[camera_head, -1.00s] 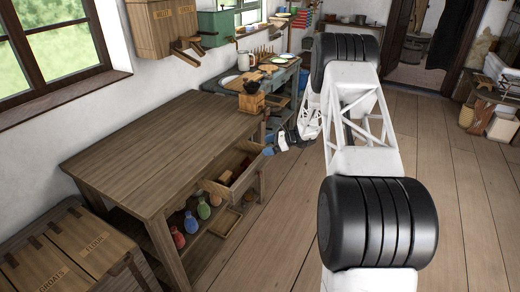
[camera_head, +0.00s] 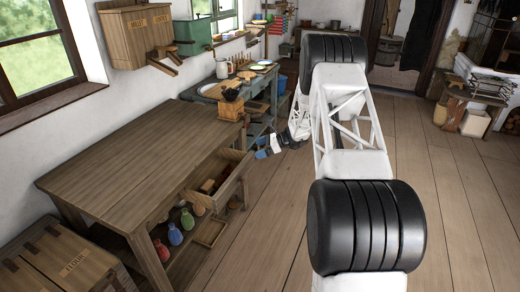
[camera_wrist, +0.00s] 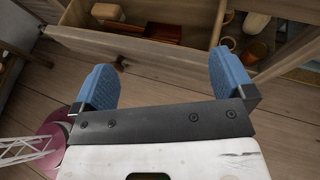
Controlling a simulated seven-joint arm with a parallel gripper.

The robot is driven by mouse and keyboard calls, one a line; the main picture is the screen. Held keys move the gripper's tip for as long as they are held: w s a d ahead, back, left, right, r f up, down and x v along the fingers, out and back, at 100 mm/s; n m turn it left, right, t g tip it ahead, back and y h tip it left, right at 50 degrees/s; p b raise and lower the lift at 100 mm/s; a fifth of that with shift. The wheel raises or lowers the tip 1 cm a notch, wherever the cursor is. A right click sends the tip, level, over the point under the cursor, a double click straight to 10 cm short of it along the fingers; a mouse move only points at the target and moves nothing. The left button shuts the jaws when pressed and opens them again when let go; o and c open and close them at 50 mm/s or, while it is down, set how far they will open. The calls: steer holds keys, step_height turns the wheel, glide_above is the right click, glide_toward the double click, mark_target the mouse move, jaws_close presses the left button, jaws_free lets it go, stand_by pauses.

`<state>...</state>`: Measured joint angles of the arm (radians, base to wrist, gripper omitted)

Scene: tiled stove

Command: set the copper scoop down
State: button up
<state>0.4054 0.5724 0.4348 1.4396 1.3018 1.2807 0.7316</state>
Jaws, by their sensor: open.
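My gripper (camera_head: 268,150) is beside the open drawer (camera_head: 232,184) of the wooden workbench. In the wrist view my gripper (camera_wrist: 163,60) has its two blue fingers wide apart with nothing between them. The drawer's front board (camera_wrist: 150,52) lies just beyond the fingertips. Inside the drawer are a reddish-brown object (camera_wrist: 152,33) and a pale rounded object (camera_wrist: 106,11), both partly cut off. I cannot make out for certain which thing is the copper scoop.
A blue-green table (camera_head: 258,105) with plates is behind. A lidded chest (camera_head: 65,260) stands at the front left. The wooden floor (camera_head: 460,200) at right is clear.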

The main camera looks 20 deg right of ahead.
steer(key=s+a+r+n+g+h, duration=0.1)
steer(key=s+a+r+n+h, duration=0.1)
steer(key=s+a+r+n, duration=0.5)
steer(key=s+a+r+g+h, duration=0.2)
steer(key=s+a+r, duration=0.3)
steer(key=s+r, duration=0.5)
steer(key=s+a+r+n+g+h, duration=0.15)
steer(key=s+a+r+n, duration=0.3)
steer(key=s+r, duration=0.45)
steer(key=s+a+r+n+h, duration=0.1)
steer(key=s+n+h, duration=0.1)
steer(key=s, duration=1)
steer(key=s+a+r+n+t+h, duration=0.1)
steer(key=s+n, duration=0.4)
steer(key=s, duration=0.7)
steer(key=s+a+r+n+t+h, duration=0.1)
steer(key=s+a+r+n+h, duration=0.1)
steer(key=s, duration=1)
steer(key=shift+s+a+r+n+h, duration=0.2)
steer(key=shift+a+r+n+h, duration=0.2)
steer(key=shift+n+h, duration=0.6)
steer(key=shift+c, duration=0.3)
